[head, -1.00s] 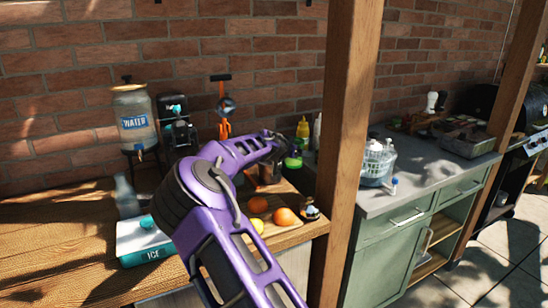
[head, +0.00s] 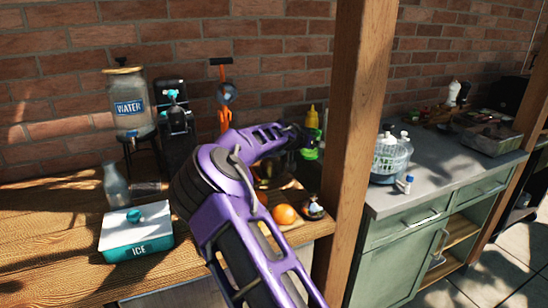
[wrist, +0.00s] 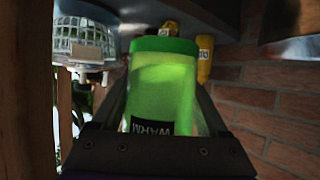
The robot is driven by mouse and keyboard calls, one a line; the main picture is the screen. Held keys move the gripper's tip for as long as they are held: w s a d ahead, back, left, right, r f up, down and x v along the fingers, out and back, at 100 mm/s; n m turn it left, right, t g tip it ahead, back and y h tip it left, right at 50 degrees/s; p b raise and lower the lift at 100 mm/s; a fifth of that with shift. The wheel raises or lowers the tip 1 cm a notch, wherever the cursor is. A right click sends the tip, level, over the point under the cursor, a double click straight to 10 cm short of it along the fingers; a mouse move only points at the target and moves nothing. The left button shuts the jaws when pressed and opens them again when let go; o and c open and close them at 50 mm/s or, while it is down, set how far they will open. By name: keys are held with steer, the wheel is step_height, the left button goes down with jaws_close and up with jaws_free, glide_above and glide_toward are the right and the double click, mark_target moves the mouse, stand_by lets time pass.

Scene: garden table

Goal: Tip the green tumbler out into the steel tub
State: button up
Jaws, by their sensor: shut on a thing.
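The green tumbler (wrist: 163,85) fills the middle of the wrist view, between the fingers of my gripper (wrist: 163,110). Its dark label reads upside down there. In the head view the tumbler (head: 311,153) shows as a small green patch at the end of my purple arm, just left of the wooden post. My gripper (head: 303,141) is shut on it. I cannot tell its tilt or contents. A round tub (head: 390,172) with a white rack stands on the grey counter right of the post. I cannot tell whether this is the steel tub.
The wooden post (head: 352,150) rises between the wooden table and the grey counter (head: 440,170). A yellow bottle (head: 312,118) stands behind my gripper. An orange (head: 284,214) and a small jar (head: 313,208) sit below my arm. The ice box (head: 137,235) and water dispenser (head: 129,105) are left.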

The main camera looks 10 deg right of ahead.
step_height(320, 180, down, 7)
steer(key=b, duration=0.5)
steer(key=shift+b, duration=0.35)
steer(key=shift+a+r, duration=0.1)
